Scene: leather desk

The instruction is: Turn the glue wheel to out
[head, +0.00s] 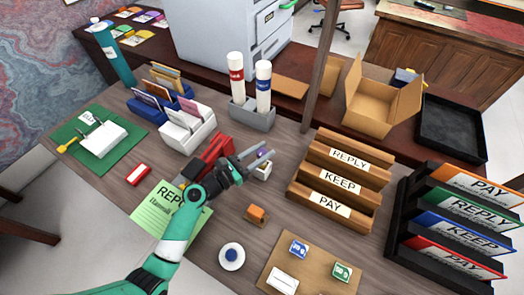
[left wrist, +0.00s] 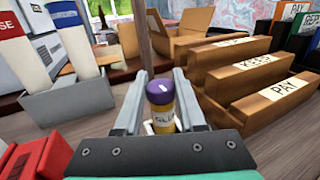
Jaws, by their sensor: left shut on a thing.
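The glue stick (left wrist: 163,119) is a yellow tube with lettering on its side, seen in the left wrist view. Its top is a purple wheel (left wrist: 159,92) with a small white mark facing the camera. My left gripper (left wrist: 159,90) has one finger on each side of it and is shut on it. In the head view, my left gripper (head: 256,159) is at mid-desk, beside a small white holder (head: 262,171). The lower part of the glue stick is hidden by the gripper. My right gripper is out of view.
A wooden rack (head: 340,182) labelled REPLY, KEEP and PAY stands right of the gripper. A grey holder (head: 252,117) with two white tubes is behind. A red stapler-like object (head: 217,150) and green note (head: 160,211) are left. A stamp (head: 256,214) lies in front.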

